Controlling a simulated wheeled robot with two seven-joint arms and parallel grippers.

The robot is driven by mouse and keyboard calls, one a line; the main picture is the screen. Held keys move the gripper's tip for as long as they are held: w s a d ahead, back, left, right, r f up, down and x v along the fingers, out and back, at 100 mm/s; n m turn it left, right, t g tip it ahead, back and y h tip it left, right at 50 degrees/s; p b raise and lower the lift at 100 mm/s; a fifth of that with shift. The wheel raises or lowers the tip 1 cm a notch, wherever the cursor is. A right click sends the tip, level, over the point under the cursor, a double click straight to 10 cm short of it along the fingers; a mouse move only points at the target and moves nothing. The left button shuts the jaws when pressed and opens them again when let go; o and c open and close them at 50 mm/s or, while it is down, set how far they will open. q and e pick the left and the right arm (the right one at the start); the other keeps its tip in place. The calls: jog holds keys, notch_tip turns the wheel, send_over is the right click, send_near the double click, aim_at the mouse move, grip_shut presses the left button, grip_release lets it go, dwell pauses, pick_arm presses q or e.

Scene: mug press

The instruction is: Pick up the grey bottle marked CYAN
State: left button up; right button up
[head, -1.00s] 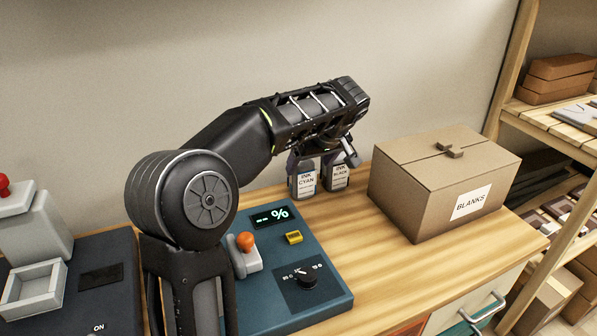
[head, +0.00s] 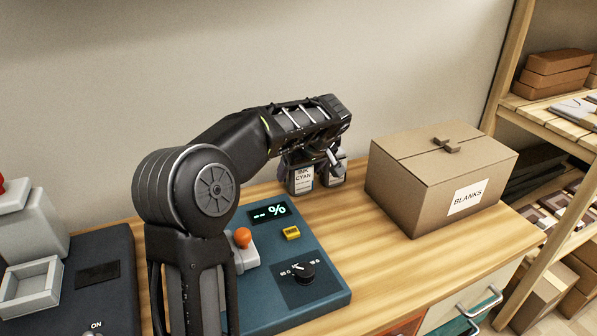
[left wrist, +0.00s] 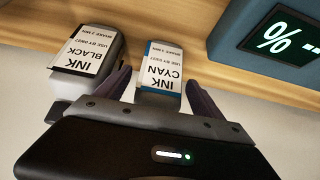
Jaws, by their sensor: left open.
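The grey bottle marked CYAN (head: 302,181) stands on the wooden bench near the wall, with a white label. In the left wrist view the CYAN bottle (left wrist: 162,68) appears upside down, between the two fingers of my left gripper (left wrist: 160,88). The left gripper (head: 312,168) is open and lowered around the bottle, one finger on each side; whether a finger touches it I cannot tell. The bottle marked BLACK (left wrist: 90,55) stands beside it, just outside one finger. In the head view the BLACK bottle (head: 333,174) is partly hidden by the gripper. My right gripper is not in view.
A cardboard box marked BLANKS (head: 440,180) stands to the right of the bottles. A blue control panel (head: 330,292) with a percent display, orange-topped lever and knob lies in front. Wooden shelves (head: 560,120) stand at the right. Bare bench lies between panel and box.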

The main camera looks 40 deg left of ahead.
pick_arm(q)
jog(key=shift+x, duration=0.9)
grip_shut()
dwell(0.5)
jog(key=shift+r, duration=0.1)
